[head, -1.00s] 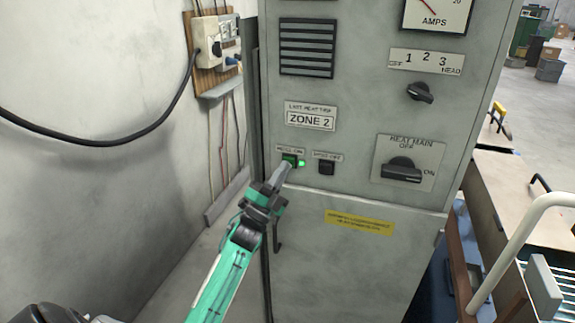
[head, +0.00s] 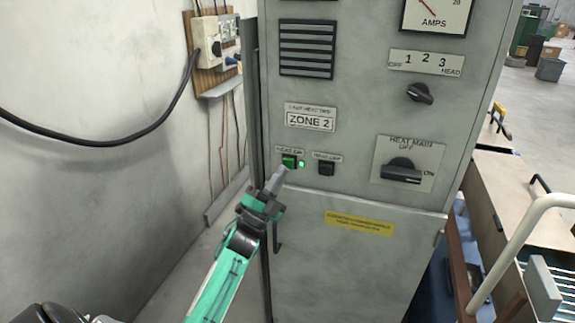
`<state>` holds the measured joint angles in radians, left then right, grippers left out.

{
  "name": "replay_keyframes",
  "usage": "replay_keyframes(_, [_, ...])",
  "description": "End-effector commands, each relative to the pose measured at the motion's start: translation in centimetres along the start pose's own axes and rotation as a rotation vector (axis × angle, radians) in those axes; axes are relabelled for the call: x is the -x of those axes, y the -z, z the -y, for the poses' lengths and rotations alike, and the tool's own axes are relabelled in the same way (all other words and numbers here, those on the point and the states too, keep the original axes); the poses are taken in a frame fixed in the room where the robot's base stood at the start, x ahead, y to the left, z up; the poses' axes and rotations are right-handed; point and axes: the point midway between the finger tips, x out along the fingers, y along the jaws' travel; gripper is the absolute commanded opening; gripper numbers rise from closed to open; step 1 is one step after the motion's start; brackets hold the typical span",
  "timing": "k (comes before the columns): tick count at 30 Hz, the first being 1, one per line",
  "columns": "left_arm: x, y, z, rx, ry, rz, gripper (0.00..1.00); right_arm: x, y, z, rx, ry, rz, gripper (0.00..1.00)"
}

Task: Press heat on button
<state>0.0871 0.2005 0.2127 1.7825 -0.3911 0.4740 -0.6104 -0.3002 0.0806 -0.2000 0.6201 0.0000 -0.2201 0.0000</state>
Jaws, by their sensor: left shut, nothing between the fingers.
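The green heat on button (head: 289,161) sits on the grey control cabinet (head: 350,260), under a small label. A small green lamp (head: 302,164) glows just to its right. My left gripper (head: 277,178) is shut and empty, its fingertips just below and left of the button, with a small gap between them in the picture. The button's face is in clear view. My right gripper is not in view.
A black button (head: 326,168) sits right of the lamp. The heat main switch (head: 403,170) and the selector knob (head: 420,93) are further right. A wall with a socket box (head: 215,42) and a hanging black cable (head: 120,140) is at left.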

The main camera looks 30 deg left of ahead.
Motion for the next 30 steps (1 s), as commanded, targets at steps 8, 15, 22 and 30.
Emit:
replay_keyframes(8, [1.9, 1.4, 1.4, 0.001, -0.001, 0.001, 0.0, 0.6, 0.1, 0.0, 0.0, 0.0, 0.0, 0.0])
replay_keyframes(15, [3.2, 2.3, 2.3, 0.001, 0.0, 0.0, 0.0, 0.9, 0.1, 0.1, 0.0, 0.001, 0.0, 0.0])
replay_keyframes(22, [3.3, 2.4, 2.4, 0.0, 0.0, 0.0, 0.0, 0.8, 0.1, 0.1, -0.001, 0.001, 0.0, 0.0])
replay_keyframes(30, [3.3, 2.4, 2.4, 0.0, 0.0, 0.0, 0.0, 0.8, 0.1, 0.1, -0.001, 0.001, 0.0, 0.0])
